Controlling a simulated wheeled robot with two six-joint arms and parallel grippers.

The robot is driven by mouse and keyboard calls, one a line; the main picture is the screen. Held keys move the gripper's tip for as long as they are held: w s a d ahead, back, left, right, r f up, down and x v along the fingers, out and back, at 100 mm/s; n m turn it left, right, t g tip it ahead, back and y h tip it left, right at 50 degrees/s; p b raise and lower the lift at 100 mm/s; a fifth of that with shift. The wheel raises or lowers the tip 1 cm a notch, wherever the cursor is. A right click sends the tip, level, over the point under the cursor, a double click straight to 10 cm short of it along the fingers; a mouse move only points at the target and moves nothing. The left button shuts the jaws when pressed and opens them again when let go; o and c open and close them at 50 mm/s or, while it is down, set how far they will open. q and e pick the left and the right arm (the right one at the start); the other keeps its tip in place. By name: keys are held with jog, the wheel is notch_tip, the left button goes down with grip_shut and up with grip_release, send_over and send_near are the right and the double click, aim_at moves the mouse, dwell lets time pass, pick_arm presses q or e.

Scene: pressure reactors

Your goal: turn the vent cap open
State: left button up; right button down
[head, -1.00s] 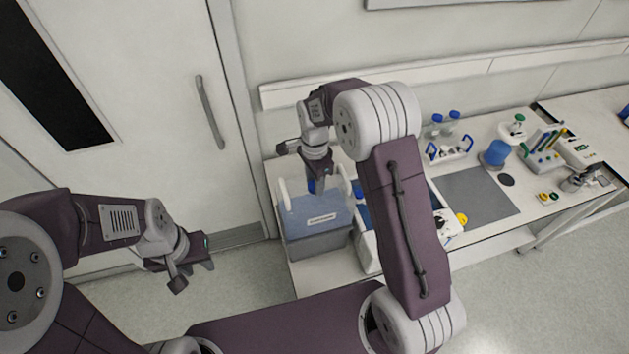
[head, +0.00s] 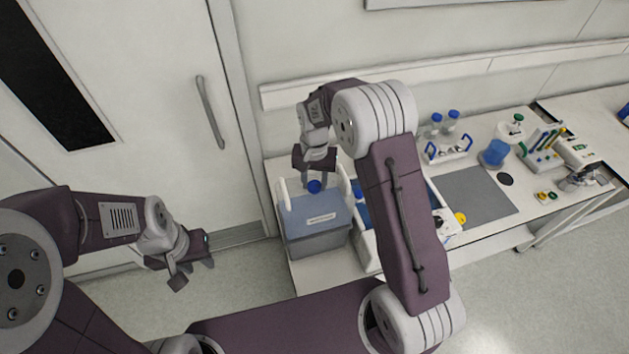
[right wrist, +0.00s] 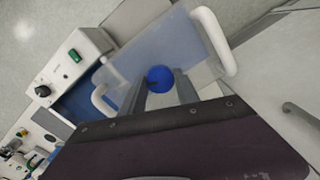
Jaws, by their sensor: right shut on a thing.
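The vent cap is a blue round knob (head: 314,186) on top of a grey-blue box-shaped vessel (head: 318,222) with white handles, at the left end of the bench. My right gripper (head: 314,181) is above the vessel, pointing down, with its fingers at the cap. In the right wrist view the blue cap (right wrist: 160,79) sits between the two fingers, and the gripper is shut on it. My left gripper (head: 192,262) hangs empty in front of the door, away from the bench; its jaw opening is too small to judge.
A white device with a green switch (right wrist: 73,56) stands close beside the vessel. Farther right on the bench are a bottle rack (head: 447,152), a grey mat (head: 474,195) and a blue beaker (head: 494,153). The door (head: 150,110) is at the left.

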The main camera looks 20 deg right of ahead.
aim_at(314, 185)
jog(key=n, duration=1.2)
jog(key=shift+n, duration=0.3)
dwell(0.4)
jog(key=c, duration=0.9)
grip_release()
notch_tip(314, 185, up, 8)
jog(key=shift+r+b, duration=0.15)
jog(key=shift+b, duration=0.8)
jog(key=shift+r, duration=0.45)
